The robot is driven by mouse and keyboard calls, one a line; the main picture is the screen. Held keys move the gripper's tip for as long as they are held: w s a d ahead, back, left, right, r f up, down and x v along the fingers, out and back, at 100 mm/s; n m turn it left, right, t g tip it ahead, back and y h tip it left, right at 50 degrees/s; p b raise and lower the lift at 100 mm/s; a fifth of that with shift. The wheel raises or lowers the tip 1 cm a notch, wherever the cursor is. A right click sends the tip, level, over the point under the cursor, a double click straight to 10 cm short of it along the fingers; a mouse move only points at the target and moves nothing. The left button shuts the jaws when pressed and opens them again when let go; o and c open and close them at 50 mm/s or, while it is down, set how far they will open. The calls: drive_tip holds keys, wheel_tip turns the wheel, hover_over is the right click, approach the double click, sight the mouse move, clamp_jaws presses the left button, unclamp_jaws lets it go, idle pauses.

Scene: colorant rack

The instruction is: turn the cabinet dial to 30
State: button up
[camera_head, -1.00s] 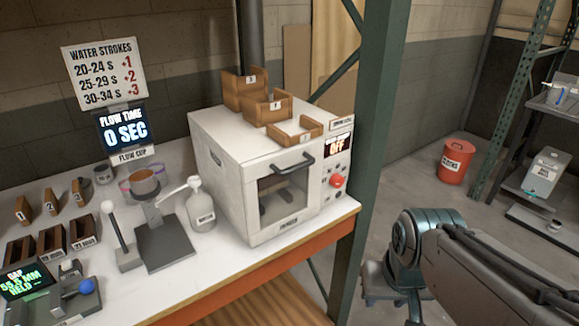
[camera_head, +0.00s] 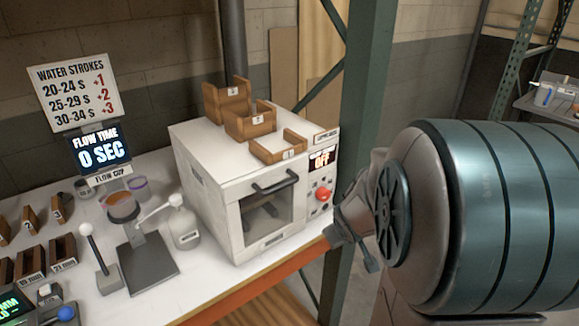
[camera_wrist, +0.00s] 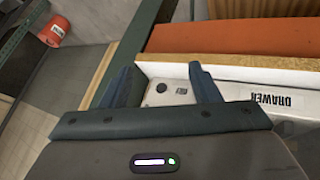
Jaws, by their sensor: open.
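The white cabinet (camera_head: 215,175) stands on the bench with its glass door closed. On its right front panel are a display (camera_head: 322,160) reading OFF and a round red knob (camera_head: 323,195), the likely dial; no scale is readable. My gripper (camera_head: 338,234) is just right of the panel, slightly below the knob. In the wrist view the gripper (camera_wrist: 163,72) has its jaws apart, with nothing held between them. Beyond them show the white cabinet front (camera_wrist: 225,92) and a small round grey part. The red knob does not show there.
Wooden trays (camera_head: 250,120) stand on the cabinet top. A white bottle (camera_head: 185,228) and the flow cup stand (camera_head: 146,262) are to its left. A green rack post (camera_head: 362,110) rises behind my gripper. The bench has an orange front edge (camera_head: 255,286).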

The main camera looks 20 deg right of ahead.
drive_tip(key=w+d+f+n+t+y+p, duration=0.2)
drive_tip(key=w+d+f+t, duration=0.1)
drive_tip(key=d+f, duration=0.1)
drive_tip(key=t+y+p, duration=0.2)
drive_tip(key=t+y, duration=0.5)
drive_tip(key=t, duration=0.1)
approach(327, 197)
drive_tip(key=p+x, duration=0.3)
drive_tip(key=x, duration=0.6)
drive_tip(key=shift+a+r, duration=0.1)
drive_tip(key=shift+r, duration=0.05)
drive_tip(key=c, duration=1)
